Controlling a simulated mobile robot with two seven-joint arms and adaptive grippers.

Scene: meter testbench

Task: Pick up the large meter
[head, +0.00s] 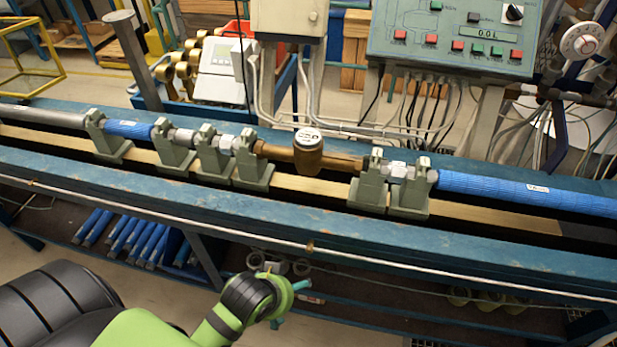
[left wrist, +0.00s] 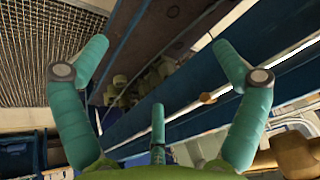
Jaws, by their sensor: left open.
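The large meter (head: 308,157) is a brass body with a round white-faced dial on top. It sits in line on the bench (head: 250,215) between grey-green clamp supports, with brass pipe ends on both sides. My left gripper (head: 291,301) is in front of and below the bench's front edge, well apart from the meter. In the left wrist view its teal fingers (left wrist: 161,60) are spread wide with nothing between them. My right gripper is not in view.
Blue pipes (head: 500,190) run along the bench on either side of the clamps. A control panel (head: 455,38) with buttons and loose cables stands behind. A lower shelf (head: 400,285) holds blue tubes (head: 130,238) and fittings below the bench. Room above the meter is open.

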